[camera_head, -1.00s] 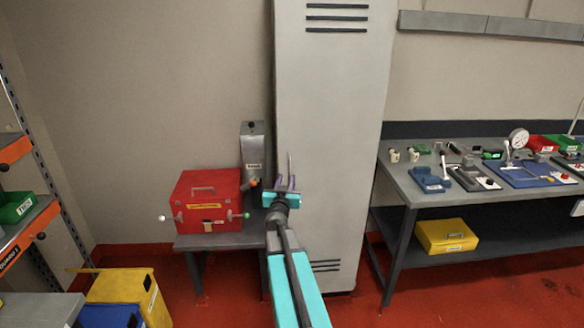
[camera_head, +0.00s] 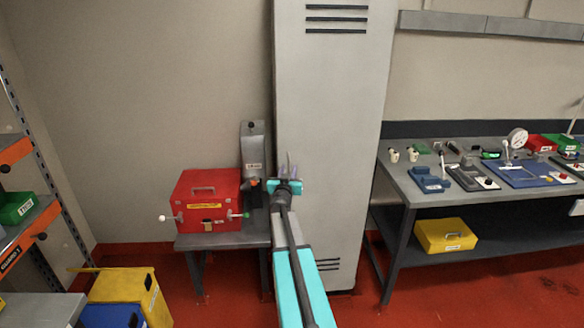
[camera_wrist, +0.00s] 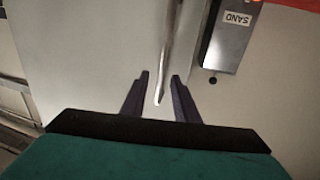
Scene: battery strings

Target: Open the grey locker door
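The tall grey locker door (camera_head: 332,95) stands shut in the middle of the head view, with vent slots at top and bottom. Its thin upright bar handle (camera_wrist: 172,40) shows in the wrist view, in front of the pale door face. My gripper (camera_wrist: 160,82) is open, with one dark finger on each side of the handle's end. A gap shows between the bar and each finger, and I cannot tell how deep the bar sits between them. In the head view my gripper (camera_head: 286,176) is at the door's left edge and covers part of the handle.
A red box (camera_head: 205,190) with side levers sits on a low grey table left of the locker. A grey dispenser labelled SAND (camera_wrist: 232,38) is close beside the handle. A workbench (camera_head: 405,190) with devices stands right.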

